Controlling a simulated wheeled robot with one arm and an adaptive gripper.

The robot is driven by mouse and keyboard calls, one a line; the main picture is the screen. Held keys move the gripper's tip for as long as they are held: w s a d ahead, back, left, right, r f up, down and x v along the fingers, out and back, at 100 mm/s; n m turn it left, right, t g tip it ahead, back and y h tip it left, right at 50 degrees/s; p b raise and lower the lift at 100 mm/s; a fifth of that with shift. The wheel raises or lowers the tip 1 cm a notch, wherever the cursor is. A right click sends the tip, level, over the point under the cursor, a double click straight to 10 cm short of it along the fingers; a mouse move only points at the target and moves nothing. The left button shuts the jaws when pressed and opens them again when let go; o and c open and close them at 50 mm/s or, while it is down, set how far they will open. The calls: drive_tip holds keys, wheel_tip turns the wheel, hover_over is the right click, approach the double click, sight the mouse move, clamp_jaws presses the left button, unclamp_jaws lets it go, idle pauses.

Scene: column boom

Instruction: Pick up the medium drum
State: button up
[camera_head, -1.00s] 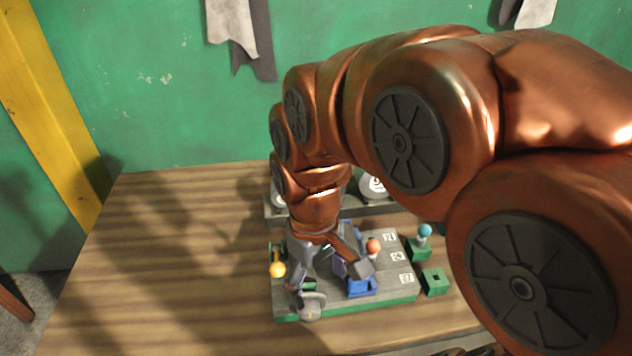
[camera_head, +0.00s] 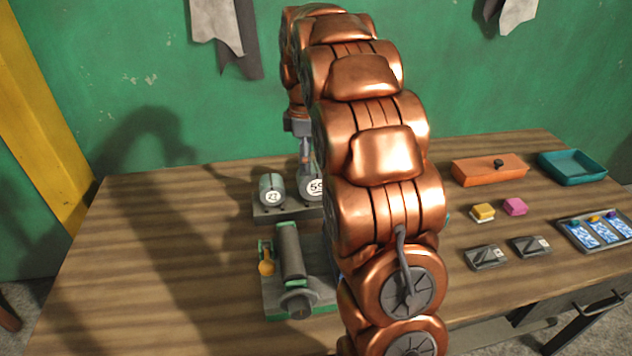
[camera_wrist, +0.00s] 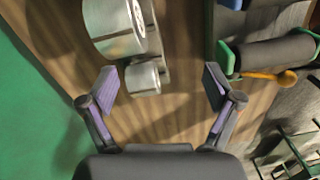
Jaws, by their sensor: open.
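Metallic drums stand on a dark rack (camera_head: 262,212) at the back of the table. The small one reads 27 (camera_head: 272,190). A larger one reading 59 (camera_head: 314,188), perhaps the medium drum, is partly hidden behind my arm. In the wrist view the larger drum (camera_wrist: 113,25) is at the top, cut by the edge, and the small drum (camera_wrist: 143,78) is below it. My gripper (camera_wrist: 160,80) is open and empty, its fingers spread wide in view of the small drum. In the head view my gripper (camera_head: 306,145) is above the rack, partly hidden. I cannot tell its exact height.
To the right are an orange box (camera_head: 488,170), a teal tray (camera_head: 572,168), and small blocks (camera_head: 483,211). The left of the table is clear.

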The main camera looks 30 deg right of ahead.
sight(315, 166)
drive_tip(key=w+d, duration=0.1)
drive_tip(key=w+d+f+n, duration=0.1)
drive_tip(key=d, duration=0.1)
drive_tip(key=w+d+f+n, duration=0.1)
drive_tip(key=d, duration=0.1)
drive_tip(key=shift+w, duration=0.4)
drive_tip(key=shift+f+p, duration=0.35)
drive_tip(key=shift+f, duration=0.85)
drive_tip(key=shift+s+f+p, duration=0.25)
drive_tip(key=shift+f+p, duration=0.4)
drive_tip(key=shift+f, duration=0.2)
drive_tip(key=shift+f+p, duration=0.65)
drive_tip(key=shift+f, duration=1.15)
drive_tip(key=c, duration=1.5)
